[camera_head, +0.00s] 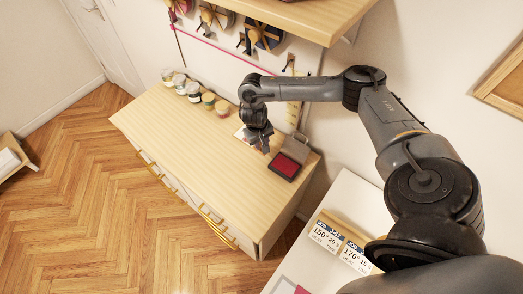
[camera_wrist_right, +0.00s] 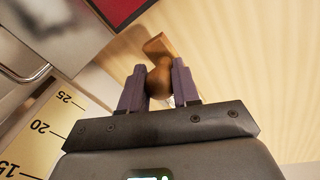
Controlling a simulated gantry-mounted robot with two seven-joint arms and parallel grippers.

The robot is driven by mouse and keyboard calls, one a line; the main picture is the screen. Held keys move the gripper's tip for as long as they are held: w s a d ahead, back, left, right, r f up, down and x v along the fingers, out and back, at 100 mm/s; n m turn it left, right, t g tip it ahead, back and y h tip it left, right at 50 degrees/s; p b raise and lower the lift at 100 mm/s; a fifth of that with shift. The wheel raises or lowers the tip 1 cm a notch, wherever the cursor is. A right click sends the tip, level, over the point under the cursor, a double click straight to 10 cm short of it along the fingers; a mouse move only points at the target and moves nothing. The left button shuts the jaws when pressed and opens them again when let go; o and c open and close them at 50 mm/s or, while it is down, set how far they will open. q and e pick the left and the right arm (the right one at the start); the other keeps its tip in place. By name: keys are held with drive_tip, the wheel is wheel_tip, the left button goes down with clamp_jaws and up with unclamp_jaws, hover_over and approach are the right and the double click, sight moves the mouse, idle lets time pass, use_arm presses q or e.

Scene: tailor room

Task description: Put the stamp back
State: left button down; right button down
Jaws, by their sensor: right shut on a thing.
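The stamp (camera_wrist_right: 159,80) has a rounded brown wooden handle and shows in the right wrist view between the two fingers of my right gripper (camera_wrist_right: 158,88), which is shut on its handle. In the head view my right gripper (camera_head: 262,147) is over the dresser top, just left of the ink pad. The stamp is too small and covered to make out clearly there. The red ink pad (camera_head: 286,166) lies in a dark case near the dresser's right end; its red corner also shows in the right wrist view (camera_wrist_right: 118,8). My left gripper is not in view.
The wooden dresser top (camera_head: 190,130) is clear in its middle and front. Several small jars (camera_head: 195,92) stand along its back left. A grey metal box (camera_head: 295,147) is behind the ink pad. A shelf (camera_head: 300,15) overhangs the back wall.

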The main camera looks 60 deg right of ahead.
drive_tip(key=shift+f, duration=1.95)
drive_tip(key=shift+f, duration=0.1)
drive_tip(key=c, duration=0.8)
unclamp_jaws()
drive_tip(key=shift+w+b, duration=0.1)
drive_tip(key=shift+b, duration=0.2)
